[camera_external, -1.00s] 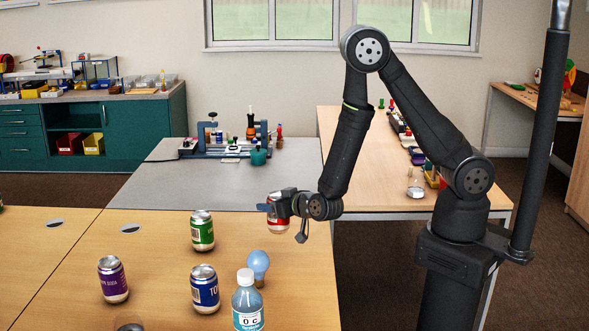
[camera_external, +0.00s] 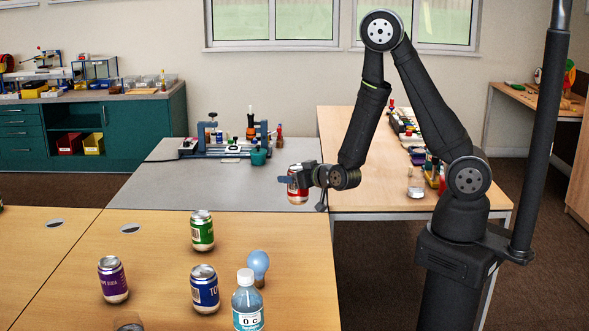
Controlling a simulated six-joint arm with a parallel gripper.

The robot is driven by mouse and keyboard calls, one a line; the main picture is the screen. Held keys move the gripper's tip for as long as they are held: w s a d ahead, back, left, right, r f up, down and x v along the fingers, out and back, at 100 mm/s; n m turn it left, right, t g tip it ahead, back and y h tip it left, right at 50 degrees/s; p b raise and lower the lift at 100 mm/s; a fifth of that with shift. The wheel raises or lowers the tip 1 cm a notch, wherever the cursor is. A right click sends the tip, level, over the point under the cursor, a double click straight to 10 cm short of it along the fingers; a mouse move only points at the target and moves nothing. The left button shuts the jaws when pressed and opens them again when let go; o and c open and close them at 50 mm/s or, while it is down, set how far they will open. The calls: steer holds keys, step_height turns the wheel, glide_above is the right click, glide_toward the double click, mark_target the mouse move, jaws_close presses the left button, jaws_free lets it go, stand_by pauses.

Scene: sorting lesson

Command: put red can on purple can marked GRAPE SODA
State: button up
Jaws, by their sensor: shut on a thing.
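The red can (camera_external: 297,192) is held upright in my gripper (camera_external: 292,181), which is shut on it. My gripper partly hides the can. The can is raised and shows against the grey table, right of and behind the green can. The purple can (camera_external: 113,280), with SODA readable on its label, stands upright on the wooden table at the lower left. Nothing is on its top. My gripper is well to the right of it and farther back.
A green can (camera_external: 202,232), a blue can (camera_external: 205,290), a light blue bulb (camera_external: 258,266) and a clear bottle (camera_external: 247,303) stand on the wooden table (camera_external: 60,270). A glass-like object (camera_external: 128,322) is cut off at the bottom edge. Bare wood lies between the green and purple cans.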

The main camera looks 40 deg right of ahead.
steer(key=w+d+f+y, duration=0.1)
steer(key=w+d+f, duration=0.3)
steer(key=w+d, duration=0.6)
steer(key=w+a+r+n+y, duration=0.1)
steer(key=w+a+r, duration=0.15)
steer(key=a, duration=0.55)
steer(key=w+a+r+n+g+y, duration=0.15)
steer(key=w+a, duration=0.25)
steer(key=a, duration=0.4)
steer(key=w+a+r+n+t+y, duration=0.1)
steer(key=w+a, duration=0.3)
steer(key=a, duration=0.4)
steer(key=s+a+r+n+g+y, duration=0.1)
steer(key=s+a+r+n+y, duration=0.2)
steer(key=a, duration=0.9)
steer(key=s+a+r+n+g+y, duration=0.15)
steer(key=s+a+r, duration=0.3)
steer(key=a, duration=0.75)
steer(key=s+a+r+n+g+y, duration=0.1)
steer(key=s+a+r, duration=0.25)
steer(key=a, duration=0.85)
steer(key=shift+s+a+f, duration=0.65)
steer(key=shift+a+f, duration=1.1)
steer(key=shift+s+a+f, duration=0.65)
steer(key=shift+a+f, duration=1.05)
steer(key=shift+s+a+f, duration=0.65)
steer(key=shift+a+f, duration=1.1)
